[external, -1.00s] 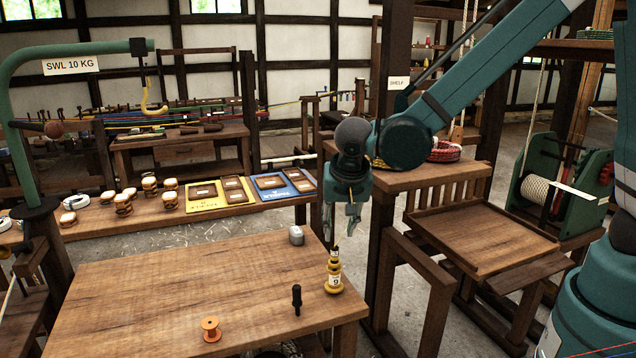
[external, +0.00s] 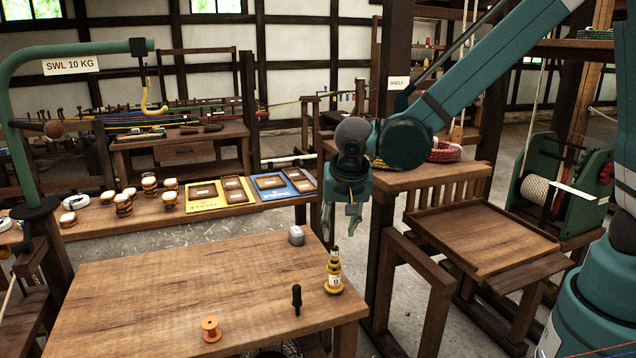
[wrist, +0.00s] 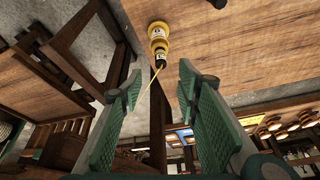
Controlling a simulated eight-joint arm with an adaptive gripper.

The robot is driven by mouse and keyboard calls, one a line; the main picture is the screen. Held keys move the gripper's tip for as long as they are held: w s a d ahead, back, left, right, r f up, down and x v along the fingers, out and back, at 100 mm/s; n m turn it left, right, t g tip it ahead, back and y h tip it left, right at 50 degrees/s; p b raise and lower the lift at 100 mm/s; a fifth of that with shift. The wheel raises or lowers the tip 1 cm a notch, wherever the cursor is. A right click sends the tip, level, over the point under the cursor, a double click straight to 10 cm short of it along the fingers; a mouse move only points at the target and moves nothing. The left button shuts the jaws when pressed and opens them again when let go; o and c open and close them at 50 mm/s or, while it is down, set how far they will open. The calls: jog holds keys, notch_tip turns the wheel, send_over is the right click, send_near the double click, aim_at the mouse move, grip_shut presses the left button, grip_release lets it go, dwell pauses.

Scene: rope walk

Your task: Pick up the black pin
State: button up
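My gripper (external: 342,222) hangs above the table's right edge, up and to the right of the pin. It also shows in the wrist view (wrist: 158,90), fingers apart with nothing clasped between them.
A yellow and black stacked spool (external: 334,280) stands just right of the pin, below my gripper. A thin yellow strand rises from its top.

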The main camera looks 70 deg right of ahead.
jog(key=m+g+y+b, duration=0.2)
jog(key=m+y, duration=0.2)
jog(key=m, duration=0.3)
send_over(297, 286)
notch_tip(297, 286, down, 10)
jog(key=shift+f, duration=0.15)
jog(key=shift+f+b, duration=0.3)
jog(key=shift+f, duration=0.95)
jog(key=shift+f+b, duration=0.35)
jog(key=shift+f, duration=2.3)
grip_shut()
jog(key=shift+r, duration=0.2)
